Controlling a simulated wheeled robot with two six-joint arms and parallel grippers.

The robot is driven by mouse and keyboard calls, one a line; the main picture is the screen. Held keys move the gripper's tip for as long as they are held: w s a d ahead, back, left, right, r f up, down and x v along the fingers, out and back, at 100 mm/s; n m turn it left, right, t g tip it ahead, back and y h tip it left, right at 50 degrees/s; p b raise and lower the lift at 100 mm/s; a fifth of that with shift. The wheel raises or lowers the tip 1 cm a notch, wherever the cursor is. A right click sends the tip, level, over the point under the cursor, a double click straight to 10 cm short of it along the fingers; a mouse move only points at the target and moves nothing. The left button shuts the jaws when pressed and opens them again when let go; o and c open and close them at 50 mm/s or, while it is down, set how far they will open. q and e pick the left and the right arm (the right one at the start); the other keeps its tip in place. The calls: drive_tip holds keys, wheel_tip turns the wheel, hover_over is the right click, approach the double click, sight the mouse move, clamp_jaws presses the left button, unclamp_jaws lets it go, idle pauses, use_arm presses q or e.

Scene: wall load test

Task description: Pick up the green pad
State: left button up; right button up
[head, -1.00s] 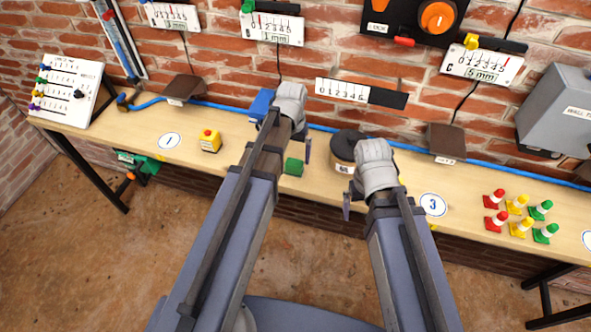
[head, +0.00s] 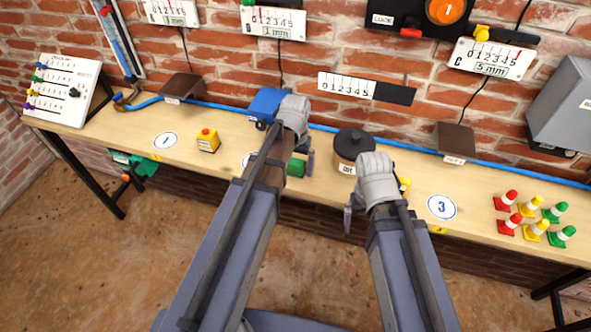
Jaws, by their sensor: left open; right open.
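The green pad (head: 297,168) is a small green block on the wooden bench, near its front edge. My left arm covers part of it in the head view. My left gripper (head: 290,156) is open over the bench by the pad; one finger shows just right of the pad and the other is hidden. Whether the finger touches the pad cannot be told. My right gripper (head: 373,203) is open and empty near the bench's front edge, right of the pad; one finger shows at its left.
A blue box (head: 263,104) stands behind the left gripper. A black-lidded pot (head: 350,148) stands between the grippers. A yellow block with a red button (head: 208,141) is at left. Several small cones (head: 535,218) stand at right. A blue hose (head: 425,151) runs along the wall.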

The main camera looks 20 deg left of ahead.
sight(295, 162)
use_arm(q)
drive_tip(key=c, duration=1.5)
drive_tip(key=shift+r, duration=0.1)
wheel_tip(295, 162, up, 10)
drive_tip(key=p, duration=1)
